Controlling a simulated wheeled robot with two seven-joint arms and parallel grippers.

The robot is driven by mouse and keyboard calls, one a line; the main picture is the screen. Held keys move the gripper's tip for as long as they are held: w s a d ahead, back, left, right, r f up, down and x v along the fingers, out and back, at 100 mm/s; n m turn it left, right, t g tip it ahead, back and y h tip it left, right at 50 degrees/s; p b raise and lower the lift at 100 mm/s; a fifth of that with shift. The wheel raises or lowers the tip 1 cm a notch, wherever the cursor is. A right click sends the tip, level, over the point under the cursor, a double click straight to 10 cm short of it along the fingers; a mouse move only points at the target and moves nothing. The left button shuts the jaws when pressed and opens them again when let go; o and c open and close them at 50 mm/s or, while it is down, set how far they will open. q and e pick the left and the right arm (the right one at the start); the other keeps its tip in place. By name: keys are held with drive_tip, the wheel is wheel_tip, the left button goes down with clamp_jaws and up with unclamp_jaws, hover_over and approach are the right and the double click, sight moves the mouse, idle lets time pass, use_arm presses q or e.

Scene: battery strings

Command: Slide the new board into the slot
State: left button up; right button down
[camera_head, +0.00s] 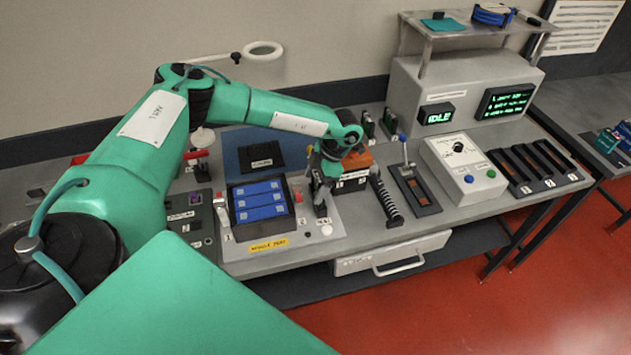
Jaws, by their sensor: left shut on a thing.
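My left arm reaches over the bench from the left. Its gripper (321,207) points down at the right side of the tray that holds blue modules. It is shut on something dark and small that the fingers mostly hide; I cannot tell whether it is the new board. An orange block (356,161) with numbered labels sits just right of the gripper. My right gripper is not in view.
Blue modules (260,201) lie in the tray. A coiled spring post (388,203), a lever unit (414,190), a white dial box (463,171) and a numbered slotted rack (537,168) stand to the right. A grey console (428,92) reads IDLE. A drawer (392,255) hangs below.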

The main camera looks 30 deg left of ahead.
use_arm(q)
drive_tip(key=shift+f, duration=0.4)
drive_tip(key=shift+r, duration=0.2)
drive_tip(key=shift+r, duration=0.45)
drive_tip(key=shift+f, duration=0.6)
idle(1.3)
drive_tip(key=o, duration=1)
drive_tip(key=shift+s, duration=0.1)
drive_tip(key=shift+o, duration=0.2)
drive_tip(key=shift+d+r, duration=0.1)
drive_tip(key=p+v, duration=0.2)
drive_tip(key=v, duration=0.6)
drive_tip(key=shift+p, duration=0.3)
